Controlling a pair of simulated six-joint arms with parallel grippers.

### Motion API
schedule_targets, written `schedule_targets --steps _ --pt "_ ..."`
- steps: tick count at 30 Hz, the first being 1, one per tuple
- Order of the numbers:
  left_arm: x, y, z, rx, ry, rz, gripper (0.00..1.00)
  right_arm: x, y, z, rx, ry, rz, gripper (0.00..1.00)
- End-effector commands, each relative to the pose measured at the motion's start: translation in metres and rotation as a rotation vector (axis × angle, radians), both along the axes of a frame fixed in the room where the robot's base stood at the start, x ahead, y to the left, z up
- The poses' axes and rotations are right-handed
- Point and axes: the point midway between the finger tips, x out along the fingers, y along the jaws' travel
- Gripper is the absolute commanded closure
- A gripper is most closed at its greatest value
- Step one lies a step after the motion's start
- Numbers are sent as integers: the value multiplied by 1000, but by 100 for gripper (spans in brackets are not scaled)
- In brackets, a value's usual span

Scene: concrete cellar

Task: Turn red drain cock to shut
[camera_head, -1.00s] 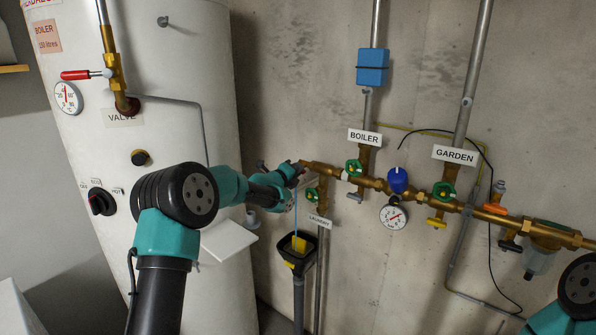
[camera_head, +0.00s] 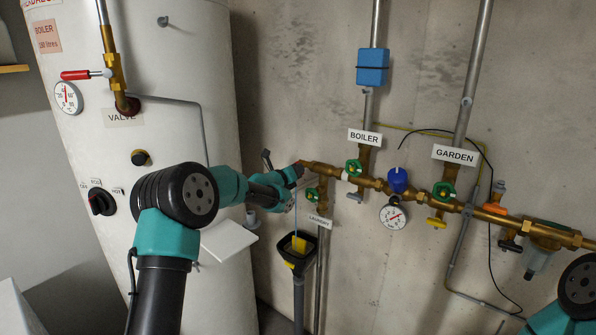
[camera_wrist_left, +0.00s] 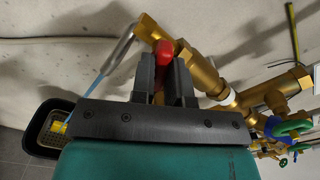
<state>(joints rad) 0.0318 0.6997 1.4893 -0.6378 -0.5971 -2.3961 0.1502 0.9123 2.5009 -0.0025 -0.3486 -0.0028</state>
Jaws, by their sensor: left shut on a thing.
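The red drain cock (camera_wrist_left: 162,47) shows as a red handle between the fingers of my left gripper (camera_wrist_left: 162,80) in the left wrist view. The fingers are shut on it, beside the end of the brass pipe. In the head view the left gripper (camera_head: 294,177) is at the left end of the brass manifold (camera_head: 322,170), and the cock is mostly hidden by it. A thin blue line (camera_wrist_left: 104,71), like water, runs from a pale outlet tube (camera_wrist_left: 124,44) toward the black tundish (camera_wrist_left: 42,128). My right gripper is out of the picture.
The black tundish with a yellow part (camera_head: 294,262) stands below the left gripper. Green-handled valves (camera_head: 354,167), a blue knob (camera_head: 397,180) and a gauge (camera_head: 392,216) line the manifold to the right. The white boiler tank (camera_head: 180,60) stands close behind my left arm.

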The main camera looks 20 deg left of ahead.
Motion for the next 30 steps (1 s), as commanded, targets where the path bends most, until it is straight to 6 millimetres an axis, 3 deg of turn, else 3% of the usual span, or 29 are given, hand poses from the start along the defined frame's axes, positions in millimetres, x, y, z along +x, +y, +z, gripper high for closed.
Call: schedule_targets --steps 6,20,30 --pt "0 0 0 167 -57 0 100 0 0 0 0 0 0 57" --pt "0 0 0 232 -80 0 100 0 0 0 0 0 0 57" --pt "0 0 0 519 -178 0 100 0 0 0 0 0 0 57"
